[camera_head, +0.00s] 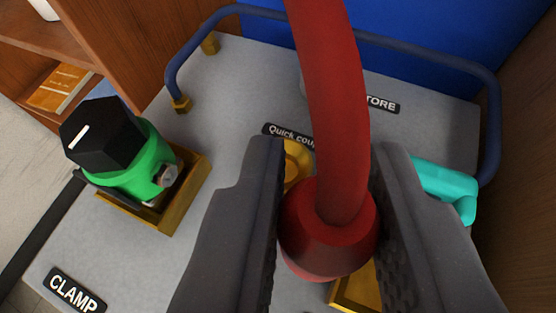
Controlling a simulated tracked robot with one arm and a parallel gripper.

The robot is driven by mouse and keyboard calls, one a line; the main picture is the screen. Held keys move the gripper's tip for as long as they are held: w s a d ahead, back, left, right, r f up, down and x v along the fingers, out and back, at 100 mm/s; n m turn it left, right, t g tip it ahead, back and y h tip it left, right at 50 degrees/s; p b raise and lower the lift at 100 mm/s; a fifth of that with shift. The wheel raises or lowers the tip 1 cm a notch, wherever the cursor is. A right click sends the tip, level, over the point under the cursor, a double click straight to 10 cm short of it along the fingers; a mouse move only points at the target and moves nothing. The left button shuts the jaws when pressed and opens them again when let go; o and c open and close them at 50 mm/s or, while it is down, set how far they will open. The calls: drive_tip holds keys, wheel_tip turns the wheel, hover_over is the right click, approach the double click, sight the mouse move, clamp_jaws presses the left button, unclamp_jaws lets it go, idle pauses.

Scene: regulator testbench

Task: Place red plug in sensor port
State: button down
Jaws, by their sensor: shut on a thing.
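My gripper (322,215) is shut on the red plug (325,240), with one dark grey finger on each side of it. A thick red hose (335,100) rises from the plug to the top of the picture. The plug is above the grey bench top (230,90); I cannot tell how high. A yellow ring-like part (296,160) shows partly behind the plug and left finger. A yellow-edged part (352,290) shows below the plug, mostly hidden by it and the right finger. I cannot tell which part, if any, is the sensor port.
A green regulator (135,170) with a black knob (102,135) sits in a yellow holder (180,205) at left. A "CLAMP" label (75,292) lies lower left. A turquoise part (448,185) is right of my gripper. A blue rail (490,110) edges the bench at the back.

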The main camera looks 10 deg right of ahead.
drive_tip(key=shift+a, duration=0.1)
drive_tip(key=s+a+f+m+g+h+b, duration=0.2)
drive_tip(key=s+a+f+m+h+b, duration=0.15)
drive_tip(key=s+a, duration=0.3)
drive_tip(key=w+d+b, duration=0.1)
drive_tip(key=w+d, duration=0.1)
drive_tip(key=w, duration=0.2)
drive_tip(key=w+d+f, duration=0.1)
drive_tip(key=w+d, duration=0.1)
drive_tip(key=w, duration=0.3)
drive_tip(key=w+d+b, duration=0.1)
drive_tip(key=w+d, duration=0.2)
drive_tip(key=w, duration=0.2)
drive_tip(key=shift+w+f+b, duration=0.15)
drive_tip(key=shift+b, duration=0.15)
drive_tip(key=shift+f+b, duration=0.85)
drive_tip(key=shift+f, duration=0.85)
drive_tip(key=shift+f, duration=0.15)
drive_tip(key=c, duration=1.2)
unclamp_jaws()
drive_tip(key=shift+c, duration=0.2)
